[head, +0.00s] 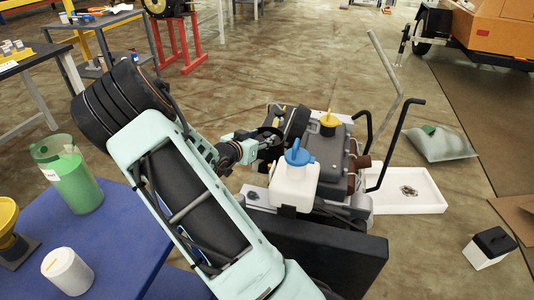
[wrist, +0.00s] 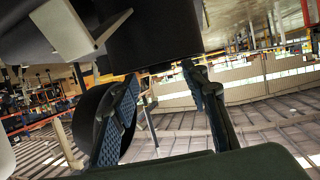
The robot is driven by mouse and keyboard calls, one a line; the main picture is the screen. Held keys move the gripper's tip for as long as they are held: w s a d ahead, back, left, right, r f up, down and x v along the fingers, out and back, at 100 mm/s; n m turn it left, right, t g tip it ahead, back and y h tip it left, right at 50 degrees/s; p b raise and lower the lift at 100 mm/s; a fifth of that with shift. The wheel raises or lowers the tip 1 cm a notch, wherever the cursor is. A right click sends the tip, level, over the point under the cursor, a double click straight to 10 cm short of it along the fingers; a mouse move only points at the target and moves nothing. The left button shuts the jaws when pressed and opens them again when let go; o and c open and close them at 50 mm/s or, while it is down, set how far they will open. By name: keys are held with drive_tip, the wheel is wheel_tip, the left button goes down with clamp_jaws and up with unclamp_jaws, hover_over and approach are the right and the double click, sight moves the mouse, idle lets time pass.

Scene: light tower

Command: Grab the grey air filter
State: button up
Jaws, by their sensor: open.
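A dark grey rounded part (head: 296,121), which looks like the air filter, sits on the engine (head: 334,143) at its back left in the head view. My gripper (head: 272,136) is just left of this part, with its fingers partly hidden. In the wrist view my gripper (wrist: 165,110) is open, with a wide gap between its two fingers and nothing clearly held. A dark block (wrist: 152,38) fills the top of that view, and a dark round shape (wrist: 86,122) shows by the left finger. I cannot tell which of these is the filter.
A white tank with a blue cap (head: 298,157) stands in front, close to my gripper. A yellow cap (head: 328,120) tops the engine, with bent dark handles (head: 395,145) at its right. A blue table (head: 110,240) holds a green container (head: 72,178). Open floor lies behind.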

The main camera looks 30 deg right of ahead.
sight(265, 136)
drive_tip(key=b+x, duration=0.1)
drive_tip(key=x, duration=0.3)
drive_tip(key=shift+f, duration=0.25)
drive_tip(key=shift+w+d, duration=0.2)
drive_tip(key=shift+d, duration=0.05)
clamp_jaws()
